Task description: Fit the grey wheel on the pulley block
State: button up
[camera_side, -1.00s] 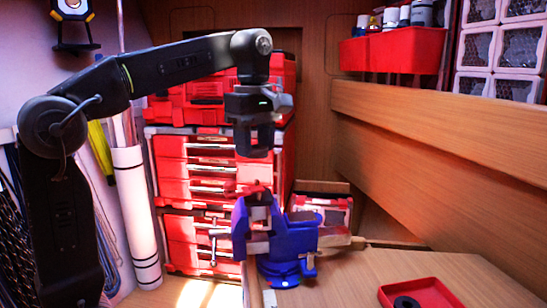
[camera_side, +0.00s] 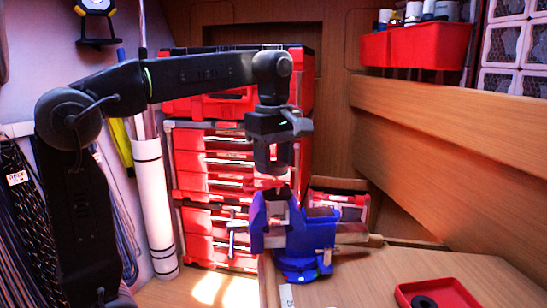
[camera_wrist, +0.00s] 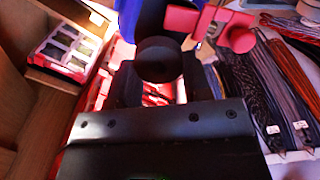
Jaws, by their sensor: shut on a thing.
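My gripper (camera_side: 273,168) points down just above the blue vise (camera_side: 300,235) in the side view. In the wrist view my gripper (camera_wrist: 158,80) is shut on a dark round piece that looks like the grey wheel (camera_wrist: 158,58). In the side view the wheel is hard to make out. A red piece that looks like the pulley block (camera_side: 270,183) sits at the top of the vise jaws. It also shows in the wrist view (camera_wrist: 236,37), beyond the wheel and to its right. The wheel looks apart from it.
A red tray (camera_side: 462,292) with a dark ring (camera_side: 424,302) is on the wooden bench (camera_side: 380,270) at right. Red drawers (camera_side: 205,185) stand behind the vise. Coiled lines (camera_wrist: 245,85) hang at right in the wrist view.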

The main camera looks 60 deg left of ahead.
jog(key=shift+f, duration=0.15)
dwell(0.5)
jog(key=shift+f, duration=0.35)
jog(key=shift+f, duration=0.7)
jog(key=shift+f, duration=0.3)
jog(key=o, duration=1)
jog(key=shift+f, duration=0.1)
jog(key=shift+r, duration=3.1)
jog(key=shift+r, duration=3.75)
